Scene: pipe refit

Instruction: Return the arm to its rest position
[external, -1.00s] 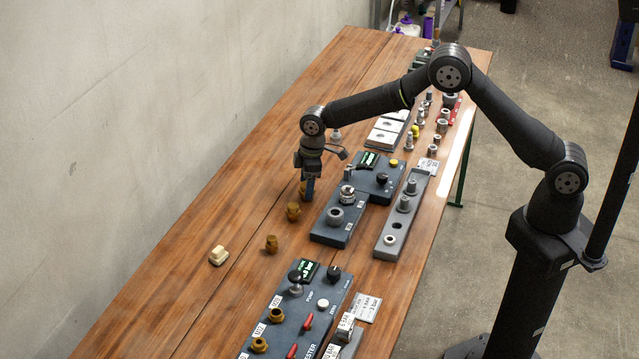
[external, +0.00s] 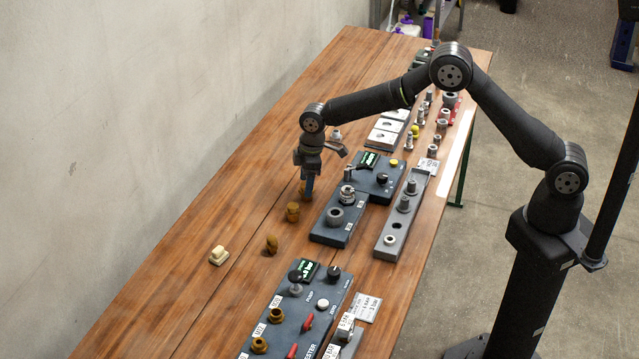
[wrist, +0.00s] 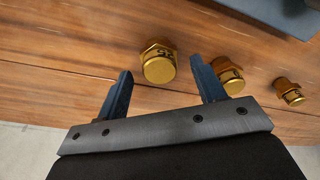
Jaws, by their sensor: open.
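My gripper (external: 308,187) hangs down low over the wooden bench, at its wall side. In the wrist view the two dark fingers of my gripper (wrist: 164,82) are spread apart. A brass fitting (wrist: 159,62) stands on the wood just beyond the gap between the fingertips, with nothing seen clamped. A second brass fitting (wrist: 228,74) shows behind the right finger, partly hidden by it, and a third (wrist: 289,91) is farther right. In the external view, brass fittings stand in a row (external: 292,212) and (external: 271,244) nearer the camera than my gripper.
A dark fixture block (external: 338,225) and a grey holed rail (external: 402,225) lie right of my gripper. A tester panel (external: 302,310) is at the front. A cream block (external: 219,256) lies toward the wall. Bare bench (external: 190,290) is left of the panel.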

